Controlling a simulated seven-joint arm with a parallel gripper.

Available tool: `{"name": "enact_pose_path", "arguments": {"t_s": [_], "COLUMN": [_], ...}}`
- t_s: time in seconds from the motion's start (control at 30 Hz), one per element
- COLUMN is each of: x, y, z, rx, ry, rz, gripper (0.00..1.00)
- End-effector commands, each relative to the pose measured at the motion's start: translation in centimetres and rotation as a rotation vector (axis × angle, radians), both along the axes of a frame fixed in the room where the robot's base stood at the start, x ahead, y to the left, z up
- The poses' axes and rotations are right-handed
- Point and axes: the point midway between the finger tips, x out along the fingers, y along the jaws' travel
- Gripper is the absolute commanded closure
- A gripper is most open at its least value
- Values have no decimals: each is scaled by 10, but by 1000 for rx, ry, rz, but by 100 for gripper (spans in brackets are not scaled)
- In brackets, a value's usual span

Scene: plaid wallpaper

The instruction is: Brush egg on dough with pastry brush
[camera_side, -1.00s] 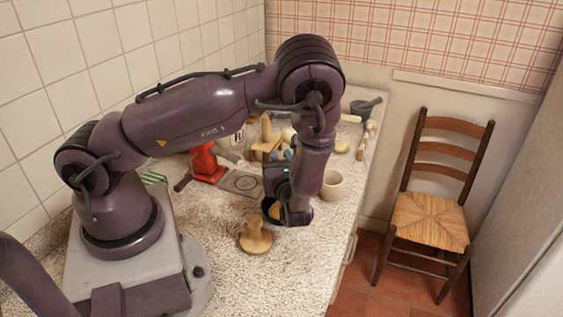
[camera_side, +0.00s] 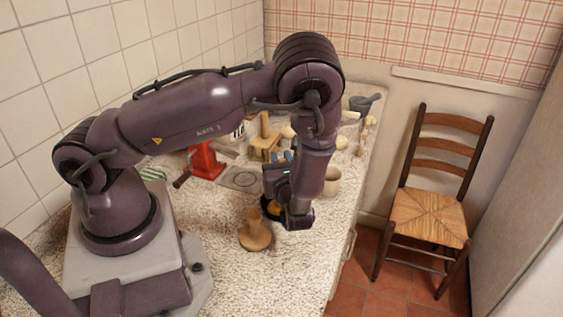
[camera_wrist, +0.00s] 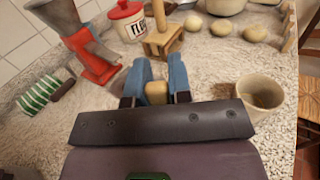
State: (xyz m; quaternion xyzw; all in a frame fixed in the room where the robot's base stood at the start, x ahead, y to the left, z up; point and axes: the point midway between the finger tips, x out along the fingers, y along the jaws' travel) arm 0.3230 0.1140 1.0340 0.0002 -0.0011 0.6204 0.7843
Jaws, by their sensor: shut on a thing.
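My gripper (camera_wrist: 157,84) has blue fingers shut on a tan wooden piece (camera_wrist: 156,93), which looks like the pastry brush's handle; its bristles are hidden. In the side view the gripper (camera_side: 282,158) is low over the counter, its fingers mostly hidden by my wrist. A dark bowl with something yellow in it (camera_side: 273,208), which may be the egg, stands beside and partly behind my wrist. Pale round dough pieces (camera_wrist: 193,23) lie at the back; one (camera_side: 342,142) shows in the side view, well apart from my gripper.
A wooden block with an upright handle (camera_wrist: 163,42) stands beyond the fingers. A beige cup (camera_wrist: 260,97) is close on the right. A red grinder (camera_wrist: 90,55), flour tin (camera_wrist: 127,20) and striped cloth (camera_wrist: 38,95) are left. A wooden turned piece (camera_side: 255,238) stands in front.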

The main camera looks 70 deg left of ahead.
Motion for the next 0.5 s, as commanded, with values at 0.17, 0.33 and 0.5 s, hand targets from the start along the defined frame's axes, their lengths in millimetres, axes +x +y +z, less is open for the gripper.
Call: {"name": "enact_pose_path", "arguments": {"t_s": [0.17,0.33,0.5], "x": [2,3,3], "y": [9,16,16], "z": [0,-1,-1], "rx": [1,0,-1], "ry": [1,1,1], "rz": [1,1,0], "gripper": [100,100,100]}}
